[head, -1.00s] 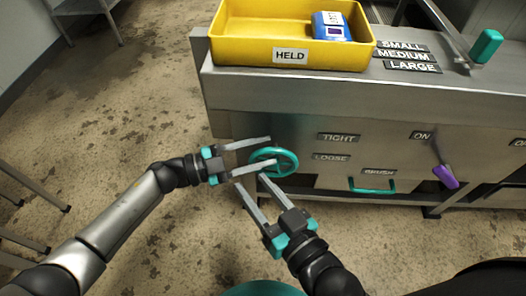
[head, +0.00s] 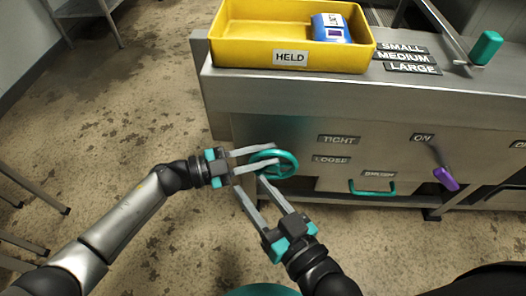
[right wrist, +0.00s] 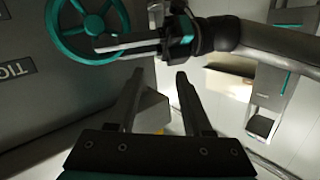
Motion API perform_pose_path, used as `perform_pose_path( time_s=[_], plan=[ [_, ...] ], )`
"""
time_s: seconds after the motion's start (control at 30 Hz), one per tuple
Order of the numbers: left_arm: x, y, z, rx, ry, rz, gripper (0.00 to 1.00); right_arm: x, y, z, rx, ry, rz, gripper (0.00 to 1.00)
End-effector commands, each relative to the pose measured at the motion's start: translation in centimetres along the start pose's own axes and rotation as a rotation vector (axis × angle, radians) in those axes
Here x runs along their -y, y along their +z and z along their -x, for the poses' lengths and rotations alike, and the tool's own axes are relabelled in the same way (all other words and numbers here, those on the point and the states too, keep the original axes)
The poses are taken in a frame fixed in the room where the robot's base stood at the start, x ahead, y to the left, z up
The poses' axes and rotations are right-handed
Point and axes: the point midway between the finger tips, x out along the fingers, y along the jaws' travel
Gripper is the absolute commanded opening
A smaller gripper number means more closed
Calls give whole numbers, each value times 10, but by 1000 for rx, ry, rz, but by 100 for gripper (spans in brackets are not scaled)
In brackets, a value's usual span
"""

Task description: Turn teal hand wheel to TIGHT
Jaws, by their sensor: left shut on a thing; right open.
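The teal hand wheel (head: 296,162) is on the front panel of the steel machine, left of the TIGHT plate (head: 338,139) and the LOOSE plate (head: 331,159). My left gripper (head: 277,154) is shut on the wheel, its fingers reaching over the rim from the left. In the right wrist view the wheel (right wrist: 88,22) shows at the upper left, with a left finger across it. My right gripper (head: 250,182) is open and empty just below and left of the wheel; its spread fingers also show in the right wrist view (right wrist: 160,73).
A yellow HELD tray (head: 232,53) with a blue and white device (head: 331,28) stands on the machine top. To the right are a teal drawer handle (head: 372,190), a purple lever (head: 446,179) and a teal-knobbed lever (head: 486,47).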

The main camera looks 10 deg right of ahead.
Motion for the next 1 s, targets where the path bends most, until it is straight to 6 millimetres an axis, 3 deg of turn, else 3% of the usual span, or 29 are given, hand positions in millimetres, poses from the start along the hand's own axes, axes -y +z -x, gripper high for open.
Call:
perform_pose_path(
  time_s=[1.0],
  plan=[
    [11,-3,-2,17,-6,-15,0,-9,9,-2,123,21,25,50]
  ],
)
